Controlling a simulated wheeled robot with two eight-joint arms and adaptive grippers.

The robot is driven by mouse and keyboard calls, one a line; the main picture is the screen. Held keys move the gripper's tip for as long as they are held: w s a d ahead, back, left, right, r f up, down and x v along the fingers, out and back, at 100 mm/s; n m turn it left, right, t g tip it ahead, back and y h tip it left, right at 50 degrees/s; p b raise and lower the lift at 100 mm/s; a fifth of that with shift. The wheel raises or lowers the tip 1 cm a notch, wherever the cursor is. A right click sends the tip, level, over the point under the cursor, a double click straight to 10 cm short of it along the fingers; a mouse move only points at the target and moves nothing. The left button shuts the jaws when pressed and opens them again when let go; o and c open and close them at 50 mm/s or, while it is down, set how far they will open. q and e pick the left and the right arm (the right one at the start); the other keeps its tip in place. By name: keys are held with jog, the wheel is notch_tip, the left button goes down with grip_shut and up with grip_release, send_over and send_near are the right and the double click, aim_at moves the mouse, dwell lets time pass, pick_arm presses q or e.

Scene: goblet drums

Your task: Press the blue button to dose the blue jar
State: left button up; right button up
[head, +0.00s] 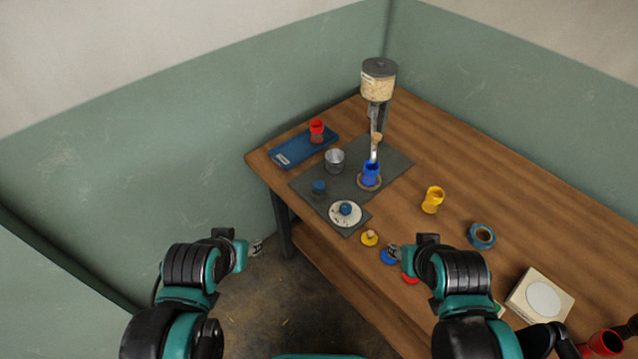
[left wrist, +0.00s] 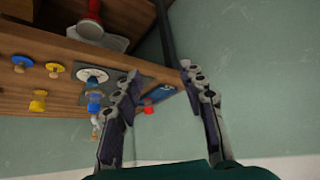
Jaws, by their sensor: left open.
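The blue jar (head: 371,174) stands upright on a small round coaster, below the spout of a grain dispenser (head: 379,87), in the head view. The blue button (head: 386,258) is at the table's front edge, between a yellow button (head: 369,239) and a red button (head: 410,279). My right gripper (head: 393,250) is over the blue button and partly hides it; I cannot tell whether they touch or how far its fingers are apart. My left gripper (head: 257,247) is open and empty, off the table's front-left edge; its spread fingers also show in the left wrist view (left wrist: 158,85).
A blue tray (head: 290,150) holds a red jar (head: 316,130). A yellow jar (head: 433,199), tape roll (head: 482,236) and pale box (head: 525,292) stand right.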

pick_arm(q)
grip_shut()
dwell(1.1)
